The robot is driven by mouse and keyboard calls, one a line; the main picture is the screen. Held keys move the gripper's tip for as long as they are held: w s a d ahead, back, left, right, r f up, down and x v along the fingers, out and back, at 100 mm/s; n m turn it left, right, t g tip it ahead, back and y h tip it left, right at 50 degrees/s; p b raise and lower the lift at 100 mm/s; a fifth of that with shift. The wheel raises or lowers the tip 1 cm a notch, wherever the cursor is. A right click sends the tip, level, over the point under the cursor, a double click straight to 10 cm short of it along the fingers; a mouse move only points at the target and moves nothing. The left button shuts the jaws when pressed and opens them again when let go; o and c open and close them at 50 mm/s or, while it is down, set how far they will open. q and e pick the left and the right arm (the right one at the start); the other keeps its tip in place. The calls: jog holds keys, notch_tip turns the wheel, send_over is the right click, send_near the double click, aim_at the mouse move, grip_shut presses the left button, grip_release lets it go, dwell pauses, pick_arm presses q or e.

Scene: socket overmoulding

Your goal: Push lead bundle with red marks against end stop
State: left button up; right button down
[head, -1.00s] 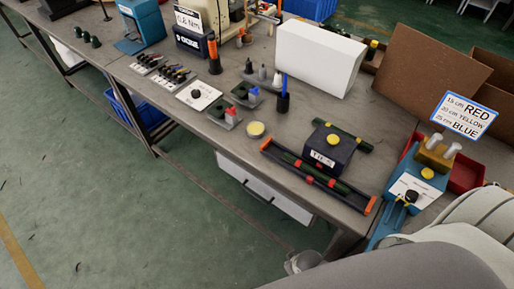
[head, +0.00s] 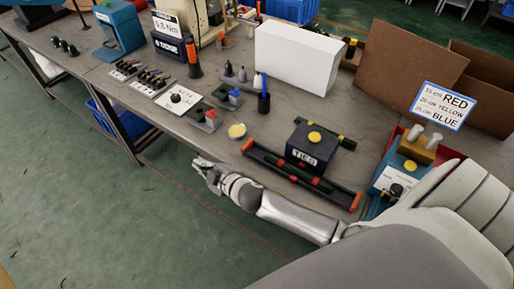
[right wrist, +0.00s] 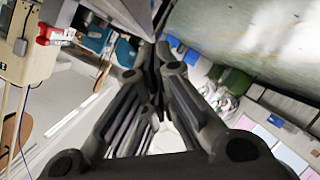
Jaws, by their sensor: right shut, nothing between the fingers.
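A dark green lead bundle (head: 325,188) with red marks lies in a long black channel fixture (head: 264,163) at the front edge of the bench. My right gripper (head: 203,171) is shut and empty, left of the channel and beyond the bench's front edge in the head view. Its closed fingers (right wrist: 155,65) fill the middle of the right wrist view, where the bundle is not seen. My left gripper is not in view.
A dark box labelled TIES (head: 313,147) stands behind the channel. A teal device (head: 388,180) stands right of the channel. Green floor is open in front.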

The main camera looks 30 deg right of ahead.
jog(key=w+a+r+n+y, duration=0.3)
jog(key=a+r+n+y, duration=0.65)
jog(key=r+n, duration=0.3)
jog(key=n+g+h+b, duration=0.3)
jog(key=n+g+h, duration=1.05)
jog(key=n, duration=0.35)
send_over(257, 153)
notch_tip(257, 153, down, 2)
jog(key=shift+y, duration=0.3)
notch_tip(257, 153, down, 10)
jog(key=b, duration=0.7)
jog(key=shift+f, duration=0.1)
